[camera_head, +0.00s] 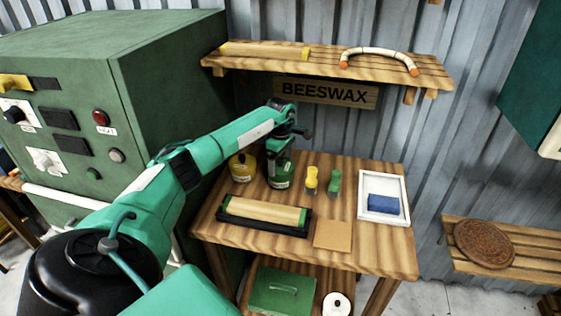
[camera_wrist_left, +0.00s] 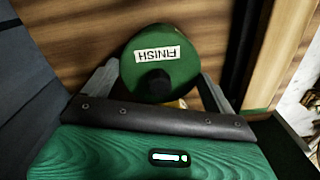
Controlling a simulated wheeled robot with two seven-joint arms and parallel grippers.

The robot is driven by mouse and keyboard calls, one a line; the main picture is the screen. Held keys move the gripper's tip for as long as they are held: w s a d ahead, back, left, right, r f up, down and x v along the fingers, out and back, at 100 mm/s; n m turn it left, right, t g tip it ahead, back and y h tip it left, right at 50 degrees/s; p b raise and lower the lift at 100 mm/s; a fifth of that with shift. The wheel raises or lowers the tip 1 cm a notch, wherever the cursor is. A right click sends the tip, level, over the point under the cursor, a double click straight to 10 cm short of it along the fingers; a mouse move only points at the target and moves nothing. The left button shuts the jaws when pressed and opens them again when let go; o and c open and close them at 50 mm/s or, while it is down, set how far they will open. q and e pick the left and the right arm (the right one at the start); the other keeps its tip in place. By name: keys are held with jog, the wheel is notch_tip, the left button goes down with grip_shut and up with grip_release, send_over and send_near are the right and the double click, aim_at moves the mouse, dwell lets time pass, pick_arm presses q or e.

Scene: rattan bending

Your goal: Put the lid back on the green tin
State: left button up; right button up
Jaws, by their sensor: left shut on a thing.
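A label reading FINISH (camera_wrist_left: 157,54) shows upside down on the green round shape there. The gripper hides the top of the tin in the head view. I cannot tell whether the lid touches the tin's rim. My right gripper is not in view.
A yellow bottle (camera_head: 311,180) and a green bottle (camera_head: 334,183) stand to the right. A roller in a black tray (camera_head: 250,226) and a white tray (camera_head: 384,215) lie nearer the front. The shelf (camera_head: 325,65) hangs above.

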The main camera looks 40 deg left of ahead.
pick_arm(q)
jog(key=o, duration=0.7)
jog(key=shift+r, duration=0.15)
jog(key=shift+r+p, duration=1.85)
jog(key=shift+r, duration=1.55)
grip_shut()
